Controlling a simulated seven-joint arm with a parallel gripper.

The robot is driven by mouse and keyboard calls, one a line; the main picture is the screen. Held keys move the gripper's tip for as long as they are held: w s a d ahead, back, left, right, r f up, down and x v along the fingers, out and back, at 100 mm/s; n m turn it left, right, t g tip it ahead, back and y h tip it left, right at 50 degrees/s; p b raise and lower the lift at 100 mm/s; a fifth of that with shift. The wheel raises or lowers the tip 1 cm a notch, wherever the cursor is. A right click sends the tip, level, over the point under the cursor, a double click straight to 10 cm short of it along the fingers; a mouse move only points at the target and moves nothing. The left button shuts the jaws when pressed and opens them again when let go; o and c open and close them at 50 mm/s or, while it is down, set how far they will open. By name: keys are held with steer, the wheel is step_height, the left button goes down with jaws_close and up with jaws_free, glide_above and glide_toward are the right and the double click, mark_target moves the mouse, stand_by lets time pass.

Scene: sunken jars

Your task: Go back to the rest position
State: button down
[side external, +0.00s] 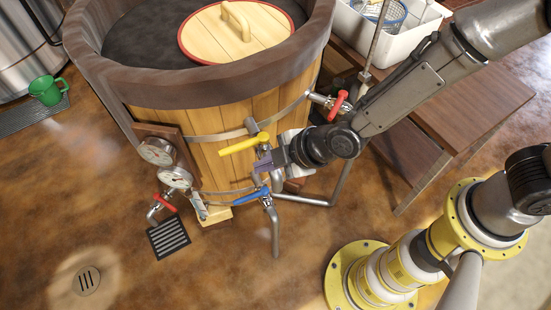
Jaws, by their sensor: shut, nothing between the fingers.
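My gripper (262,166) is shut and empty. It is close to the front of the wooden vat (213,140), near the yellow-handled valve (240,145) and above the blue-handled valve (252,196). I cannot tell whether its fingertips touch the yellow valve or its pipe. The yellow handle points to the left, away from the gripper. My arm reaches in from the upper right.
A red valve (338,105) sits on the vat's right side, close to my arm. A wooden table (440,120) and white basin (421,27) stand behind my arm.

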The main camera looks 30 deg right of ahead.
steer(key=w+d+r+m+t, duration=0.25)
steer(key=d+r, duration=0.35)
steer(key=r, duration=0.3)
steer(key=w+d+r+m+t, duration=0.1)
steer(key=w+d+r, duration=0.2)
steer(key=d+r, duration=0.5)
steer(key=s+d+r+m+h, duration=0.1)
steer(key=s+d+r+m, duration=0.2)
steer(key=d+r, duration=0.4)
steer(key=s+d+r+m+h, duration=0.2)
steer(key=s+d+m, duration=0.2)
steer(key=s+d, duration=0.4)
steer(key=s+d+f+m+g+h, duration=0.1)
steer(key=s+f+m+g, duration=0.1)
steer(key=s, duration=0.3)
steer(key=s+d+f+m+g, duration=0.2)
steer(key=s+f+m, duration=0.1)
steer(key=s, duration=0.3)
steer(key=shift+s+f+h, duration=0.15)
steer(key=shift+f+h, duration=0.15)
steer(key=shift+h, duration=0.1)
